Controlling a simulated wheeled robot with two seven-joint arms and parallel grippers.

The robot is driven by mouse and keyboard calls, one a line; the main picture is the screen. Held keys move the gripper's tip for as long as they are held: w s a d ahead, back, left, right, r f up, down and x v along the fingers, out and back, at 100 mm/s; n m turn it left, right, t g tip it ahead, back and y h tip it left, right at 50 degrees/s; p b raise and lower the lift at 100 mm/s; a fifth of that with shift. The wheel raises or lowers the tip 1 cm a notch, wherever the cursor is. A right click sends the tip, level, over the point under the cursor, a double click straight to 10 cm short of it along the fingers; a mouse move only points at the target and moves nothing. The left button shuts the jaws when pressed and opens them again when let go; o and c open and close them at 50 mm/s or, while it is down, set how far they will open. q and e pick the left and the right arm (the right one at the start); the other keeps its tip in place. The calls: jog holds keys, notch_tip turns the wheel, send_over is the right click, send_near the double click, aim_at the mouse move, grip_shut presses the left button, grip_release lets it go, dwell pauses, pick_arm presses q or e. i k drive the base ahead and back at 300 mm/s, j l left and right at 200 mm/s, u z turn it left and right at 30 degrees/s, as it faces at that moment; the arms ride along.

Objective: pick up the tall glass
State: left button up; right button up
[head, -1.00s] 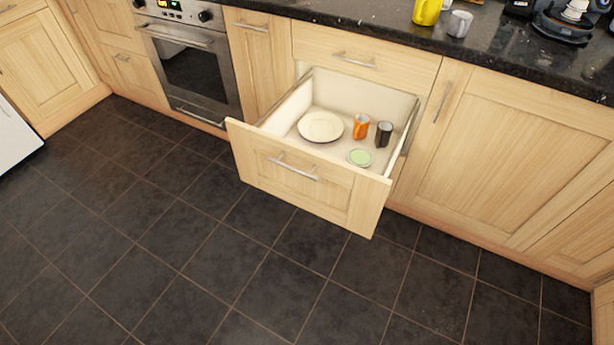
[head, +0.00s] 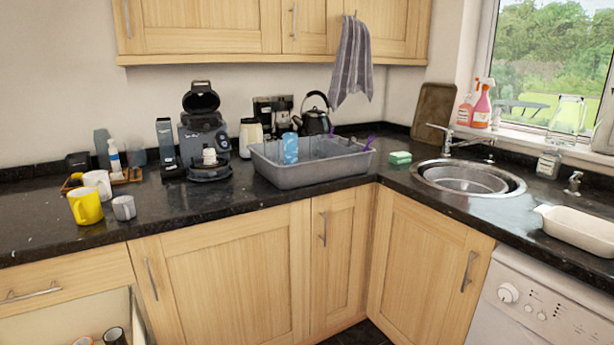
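A tall blue, patterned tumbler (head: 290,148), which looks like the tall glass, stands upright in the grey basin (head: 310,174) on the counter near the corner. Its lower part is partly hidden by the basin's front wall. A tall greyish vessel (head: 102,147) also stands at the back left of the counter; I cannot tell if it is glass. A clear glass jar (head: 566,115) stands on the window sill. Neither of my grippers is in view.
A coffee machine (head: 203,132), a kettle (head: 316,116), a yellow mug (head: 85,206) and a grey cup (head: 124,207) stand on the black counter. A sink (head: 468,179) is at the right. The drawer (head: 62,318) below is open. Counter front before the coffee machine is clear.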

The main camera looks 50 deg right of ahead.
aim_at(316, 138)
jog(key=z, duration=1.05)
